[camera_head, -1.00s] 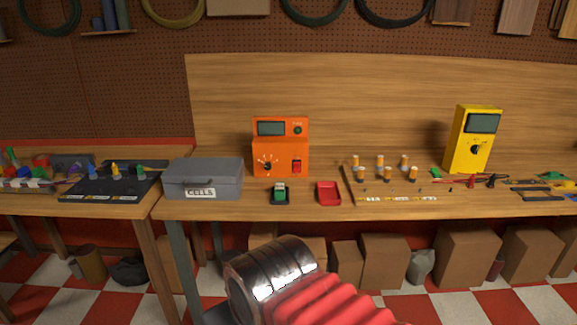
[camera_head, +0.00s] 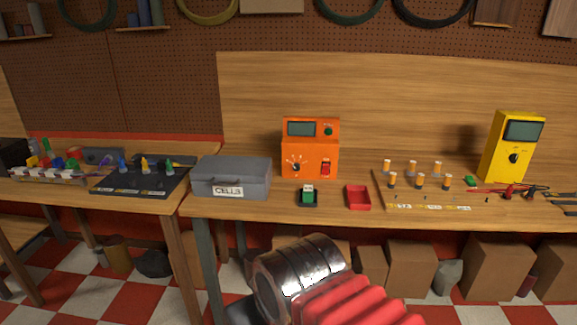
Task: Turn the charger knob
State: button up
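The orange charger (camera_head: 311,148) stands upright on the wooden bench, just right of the grey box. Its black knob (camera_head: 296,167) is at the lower left of its front face, with white marks fanned above it. A dark display sits at the top, a green button at upper right and a red switch at lower right. Part of my arm, silver and red, shows at the bottom centre, well in front of and below the charger. My gripper is not visible in this view.
A grey CELLS box (camera_head: 231,178) stands left of the charger. A green item in a small black holder (camera_head: 307,196) and a red tray (camera_head: 358,197) lie in front. Several orange-topped cells (camera_head: 420,181) and a yellow meter (camera_head: 512,147) are further right.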

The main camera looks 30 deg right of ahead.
aim_at(297, 166)
jog(key=i, duration=0.9)
jog(key=z, duration=0.05)
